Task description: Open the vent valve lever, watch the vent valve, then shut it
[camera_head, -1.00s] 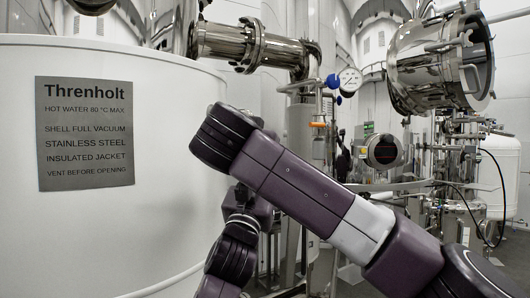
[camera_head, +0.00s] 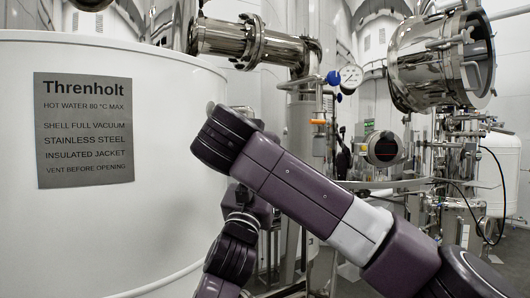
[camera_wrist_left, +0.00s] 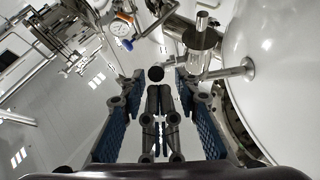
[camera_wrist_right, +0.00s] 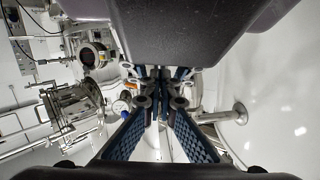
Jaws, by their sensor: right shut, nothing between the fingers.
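In the head view a small orange handle (camera_head: 318,122) sits on the pipework right of the white tank, below blue knobs (camera_head: 333,78) and a round gauge (camera_head: 350,77). I cannot tell for sure which part is the vent valve lever. Both grippers are hidden behind my arms in the head view.
The white tank (camera_head: 180,170) with a Threnholt sign (camera_head: 84,130) fills the left. A steel pipe (camera_head: 230,41) crosses above my arms. A large steel vessel (camera_head: 425,65) and a round dark-faced device (camera_head: 384,149) stand to the right. My right arm blocks the middle.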

